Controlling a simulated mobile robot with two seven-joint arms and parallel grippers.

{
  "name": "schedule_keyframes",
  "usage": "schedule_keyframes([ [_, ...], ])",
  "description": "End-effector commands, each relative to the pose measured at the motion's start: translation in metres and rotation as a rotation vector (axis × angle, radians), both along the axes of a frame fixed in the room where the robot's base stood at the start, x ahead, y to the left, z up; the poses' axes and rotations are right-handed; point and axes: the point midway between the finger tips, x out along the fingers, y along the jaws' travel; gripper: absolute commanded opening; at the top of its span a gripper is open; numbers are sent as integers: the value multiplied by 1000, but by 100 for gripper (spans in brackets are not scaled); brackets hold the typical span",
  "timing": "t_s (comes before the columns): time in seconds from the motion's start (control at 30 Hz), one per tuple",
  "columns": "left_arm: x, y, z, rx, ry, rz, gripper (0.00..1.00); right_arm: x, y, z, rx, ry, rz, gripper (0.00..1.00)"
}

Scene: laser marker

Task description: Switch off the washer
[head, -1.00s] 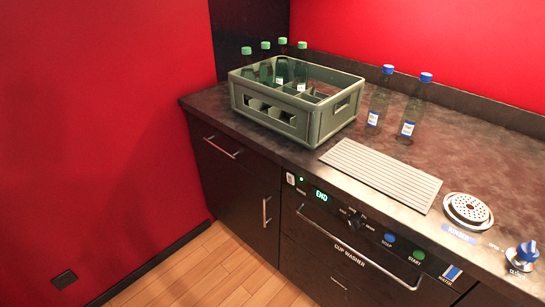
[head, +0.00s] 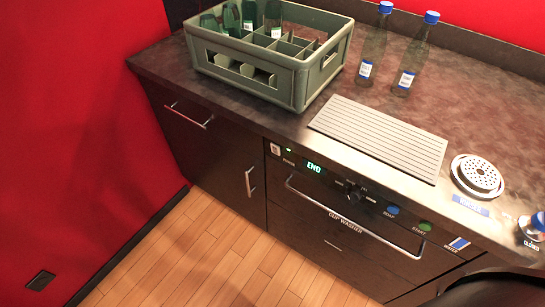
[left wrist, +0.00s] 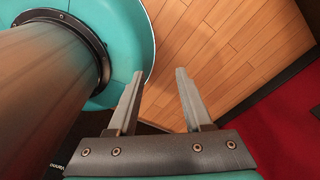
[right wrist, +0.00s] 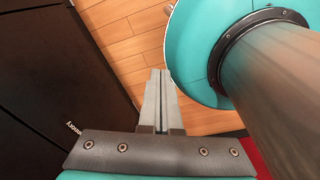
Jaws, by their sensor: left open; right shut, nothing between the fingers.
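The cup washer (head: 335,228) is built in under the counter, with a long bar handle. Its display (head: 314,168) reads END in lit characters. A dark knob (head: 354,193), a blue button (head: 392,210) and a green button (head: 425,226) sit further right. My left gripper (left wrist: 157,88) is open and empty above the wooden floor in the left wrist view. My right gripper (right wrist: 160,85) is shut and empty, near a dark cabinet front. Neither gripper shows in the head view.
A grey-green crate (head: 295,80) with several bottles stands on the counter (head: 165,72). Two blue-capped bottles (head: 374,42) (head: 411,52) stand beside it. A ribbed drain tray (head: 378,137) and a round rinser (head: 478,175) lie on the counter. The wooden floor (head: 190,255) in front is clear.

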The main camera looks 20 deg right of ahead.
Motion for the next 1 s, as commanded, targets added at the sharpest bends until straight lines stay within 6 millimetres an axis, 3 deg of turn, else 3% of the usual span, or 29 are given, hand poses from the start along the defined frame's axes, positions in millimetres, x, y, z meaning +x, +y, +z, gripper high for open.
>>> schedule_keyframes([
  [0.17,43,-9,-20,-9,-42,5,50,62,24,-16,-13,-148,188,0],
  [0.23,65,-14,-24,-13,-63,8,50,96,36,-17,-36,-233,292,0],
  [0.47,129,-26,-21,-24,-125,16,50,201,73,10,-182,-530,606,0],
  [0.7,176,-33,4,-34,-192,23,50,284,97,77,-448,-822,834,0],
  [0.83,193,-36,24,-39,-228,27,50,315,101,127,-638,-962,907,0],
  [1.0,202,-36,53,-45,-272,31,50,334,95,199,-914,-1101,937,0],
])
